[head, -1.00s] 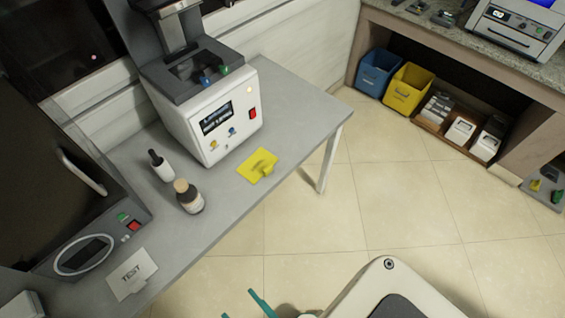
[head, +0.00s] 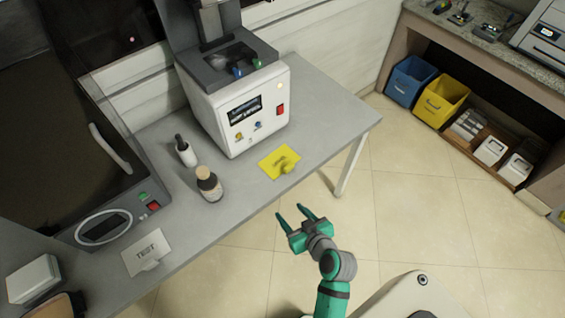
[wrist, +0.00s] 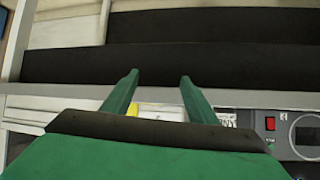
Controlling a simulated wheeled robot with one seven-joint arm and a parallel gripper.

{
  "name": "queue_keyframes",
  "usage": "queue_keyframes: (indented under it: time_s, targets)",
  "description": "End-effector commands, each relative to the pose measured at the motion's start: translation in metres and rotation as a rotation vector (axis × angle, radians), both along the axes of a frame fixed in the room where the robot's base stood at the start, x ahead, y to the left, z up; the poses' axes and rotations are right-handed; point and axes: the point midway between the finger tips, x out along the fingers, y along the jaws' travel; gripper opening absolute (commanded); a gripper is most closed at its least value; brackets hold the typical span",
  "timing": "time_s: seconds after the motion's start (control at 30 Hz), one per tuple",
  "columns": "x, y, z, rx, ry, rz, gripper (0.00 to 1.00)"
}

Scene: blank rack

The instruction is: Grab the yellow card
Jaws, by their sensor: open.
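The yellow card (head: 279,162) lies on the grey table near its front edge, in front of the white machine, in the head view. It has a small tab at its lower edge and dark marking on it. My gripper (head: 294,214) is open and empty, out past the table's front edge, apart from the card and just below it in the picture. In the wrist view my two green fingers (wrist: 155,85) stand apart.
The white machine (head: 236,112) stands behind the card. A brown bottle (head: 209,185), a white dropper bottle (head: 186,152) and a white TEST card (head: 147,252) are to the left. Open floor (head: 405,215) lies right of the table (head: 335,110).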

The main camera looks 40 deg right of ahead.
Motion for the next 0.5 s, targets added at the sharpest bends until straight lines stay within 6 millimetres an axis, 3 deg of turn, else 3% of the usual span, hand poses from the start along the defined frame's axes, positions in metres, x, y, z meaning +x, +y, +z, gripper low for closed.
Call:
queue_keyframes:
  time_s: [0.03,0.2,0.33,0.5]
  targets:
    - [0.007,-0.019,0.013,0.000,-0.023,0.018,0.53]
    - [0.014,-0.058,0.054,-0.014,-0.092,0.126,0.53]
    - [0.012,-0.079,0.082,-0.041,-0.142,0.201,0.53]
    - [0.007,-0.091,0.103,-0.070,-0.179,0.260,0.53]
